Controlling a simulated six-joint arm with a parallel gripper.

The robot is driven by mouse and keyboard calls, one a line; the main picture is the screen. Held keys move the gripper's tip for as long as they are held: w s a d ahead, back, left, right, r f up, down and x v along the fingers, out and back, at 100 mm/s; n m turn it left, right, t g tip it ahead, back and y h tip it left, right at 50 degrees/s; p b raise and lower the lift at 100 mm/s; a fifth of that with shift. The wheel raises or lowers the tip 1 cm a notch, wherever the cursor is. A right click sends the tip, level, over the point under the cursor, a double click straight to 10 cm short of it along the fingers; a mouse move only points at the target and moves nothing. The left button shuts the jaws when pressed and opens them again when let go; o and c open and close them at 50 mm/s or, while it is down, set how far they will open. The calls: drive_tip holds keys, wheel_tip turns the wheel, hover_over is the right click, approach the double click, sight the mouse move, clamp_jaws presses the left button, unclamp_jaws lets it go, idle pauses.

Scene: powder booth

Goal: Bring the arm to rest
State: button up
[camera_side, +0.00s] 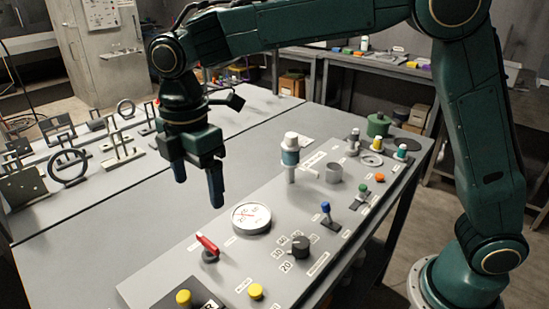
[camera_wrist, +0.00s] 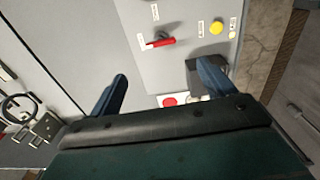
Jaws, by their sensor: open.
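My gripper (camera_side: 198,182) is dark green with blue fingers. In the side view it hangs down above the table, left of the round white gauge (camera_side: 251,217). The fingers are apart with nothing between them. In the wrist view my gripper (camera_wrist: 160,85) shows its two fingers spread wide over the grey panel (camera_wrist: 185,60). The red-handled lever (camera_side: 207,245) stands on the panel below and in front of my gripper; it also shows in the wrist view (camera_wrist: 160,43). My gripper appears clear of the panel and its controls.
Metal rings and frames (camera_side: 68,165) stand on the table's left. The table between them and the panel is clear.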

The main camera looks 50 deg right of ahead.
drive_tip(key=shift+r, duration=0.4)
drive_tip(key=s+d+r+m+t, duration=0.1)
drive_tip(key=s+d+r+m, duration=0.25)
drive_tip(key=d, duration=0.35)
drive_tip(key=s+d+r+m+t, duration=0.1)
drive_tip(key=s+d+r+m, duration=0.2)
drive_tip(key=s+d+m, duration=0.3)
drive_tip(key=s+d+f+m+t, duration=0.3)
drive_tip(key=s+d+m, duration=0.5)
drive_tip(key=s, duration=0.6)
drive_tip(key=d+f, duration=0.1)
drive_tip(key=d, duration=0.1)
drive_tip(key=shift+d+f+m+t, duration=0.2)
drive_tip(key=shift+d+m+t, duration=0.1)
drive_tip(key=shift+d+m, duration=0.05)
drive_tip(key=shift+c, duration=0.2)
